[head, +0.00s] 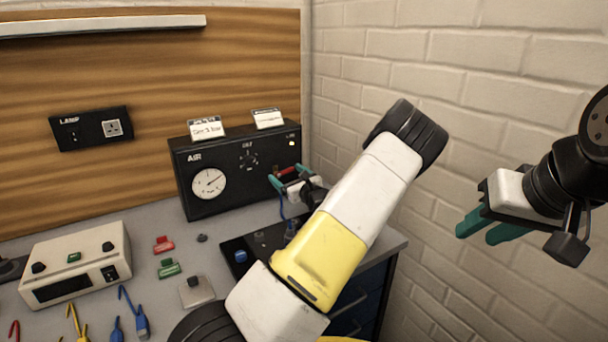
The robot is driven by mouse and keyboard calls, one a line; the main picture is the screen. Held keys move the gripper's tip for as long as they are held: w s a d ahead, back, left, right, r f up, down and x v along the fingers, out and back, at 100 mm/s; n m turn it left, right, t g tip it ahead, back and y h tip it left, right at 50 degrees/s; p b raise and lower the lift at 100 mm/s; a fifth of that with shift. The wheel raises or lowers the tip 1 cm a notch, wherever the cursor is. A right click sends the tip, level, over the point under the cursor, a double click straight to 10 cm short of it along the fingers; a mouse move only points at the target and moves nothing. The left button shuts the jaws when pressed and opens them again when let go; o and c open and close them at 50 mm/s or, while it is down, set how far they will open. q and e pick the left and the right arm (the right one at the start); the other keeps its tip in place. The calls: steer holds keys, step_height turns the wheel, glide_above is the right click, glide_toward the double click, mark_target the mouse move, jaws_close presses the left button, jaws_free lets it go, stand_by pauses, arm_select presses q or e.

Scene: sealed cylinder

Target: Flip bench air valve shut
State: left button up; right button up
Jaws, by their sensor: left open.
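The black AIR unit (216,160) stands at the back of the bench, with a round white gauge (209,184) and a small dial on its front. A red valve lever (286,171) shows at the unit's right end. My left gripper (284,174) is open right at the red lever, with its green fingers to either side of it in the picture. Whether the fingers touch the lever cannot be told. The valve body is hidden behind the gripper. My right gripper (482,231) is held away at the right, in front of the brick wall, open and empty.
A beige box (75,265) stands at left on the bench, with red and green clips (168,268) and cables near it. A black panel with a blue button (241,256) lies below the AIR unit. Two cards stand on the unit. The brick wall bounds the right side.

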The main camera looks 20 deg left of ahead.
arm_select(q)
steer(key=c, duration=1.4)
steer(key=shift+f+m, duration=0.2)
steer(key=shift+m, duration=0.7)
steer(key=o, duration=1.4)
steer(key=v, duration=0.7)
steer(key=shift+s+d, duration=0.25)
